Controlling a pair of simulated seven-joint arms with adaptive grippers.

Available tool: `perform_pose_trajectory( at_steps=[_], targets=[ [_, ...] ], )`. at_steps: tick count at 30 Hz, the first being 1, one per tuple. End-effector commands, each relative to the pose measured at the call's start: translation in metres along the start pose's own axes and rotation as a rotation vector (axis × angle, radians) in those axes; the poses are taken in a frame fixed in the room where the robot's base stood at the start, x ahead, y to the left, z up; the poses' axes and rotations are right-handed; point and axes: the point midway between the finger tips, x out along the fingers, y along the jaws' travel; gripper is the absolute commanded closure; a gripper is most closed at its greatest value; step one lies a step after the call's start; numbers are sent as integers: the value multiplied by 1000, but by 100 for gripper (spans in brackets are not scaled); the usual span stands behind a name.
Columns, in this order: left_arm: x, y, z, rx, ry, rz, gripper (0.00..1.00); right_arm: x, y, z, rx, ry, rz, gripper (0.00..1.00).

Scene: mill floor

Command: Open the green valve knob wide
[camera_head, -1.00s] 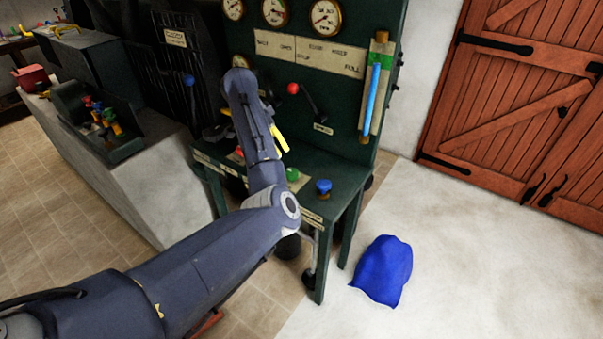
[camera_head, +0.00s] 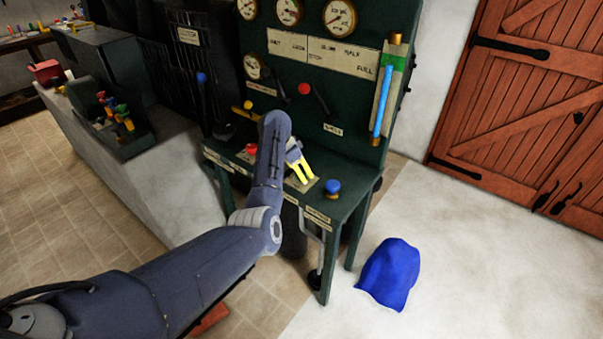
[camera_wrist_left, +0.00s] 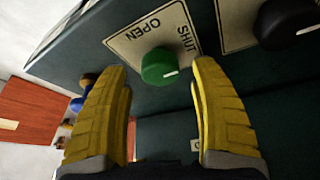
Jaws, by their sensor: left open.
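The green valve knob (camera_wrist_left: 160,67) is a round knob with a white pointer mark. It sits beside a pale label plate (camera_wrist_left: 128,44) reading OPEN and SHUT, and the mark points toward the SHUT side. My left gripper (camera_wrist_left: 158,75) is open, with its yellow fingertips on either side of the knob. A gap shows between the knob and each finger; I cannot tell how far the tips reach along it. In the head view my left gripper (camera_head: 300,172) is over the green bench and hides the knob. My right gripper is not in view.
A black knob (camera_wrist_left: 286,20) is close beyond the right finger. A blue knob (camera_head: 332,187) and a red knob (camera_head: 252,149) flank the spot on the bench (camera_head: 345,205). Levers and gauges (camera_head: 340,17) stand behind. A blue sack (camera_head: 390,275) lies on the floor.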

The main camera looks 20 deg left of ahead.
Motion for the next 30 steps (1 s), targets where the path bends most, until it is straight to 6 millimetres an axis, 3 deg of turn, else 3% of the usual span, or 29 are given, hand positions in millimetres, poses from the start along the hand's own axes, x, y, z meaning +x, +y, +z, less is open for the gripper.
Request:
perform_pose_trajectory(
  at_steps=[7, 20, 30],
  targets=[
    [16, -1, 1, 0, -2, -1, 37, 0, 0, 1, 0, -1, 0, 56],
    [18, -1, 0, 0, 0, -2, 38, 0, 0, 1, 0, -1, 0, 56],
    [18, -1, 0, 0, 0, -2, 77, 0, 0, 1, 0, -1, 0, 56]
  ],
)
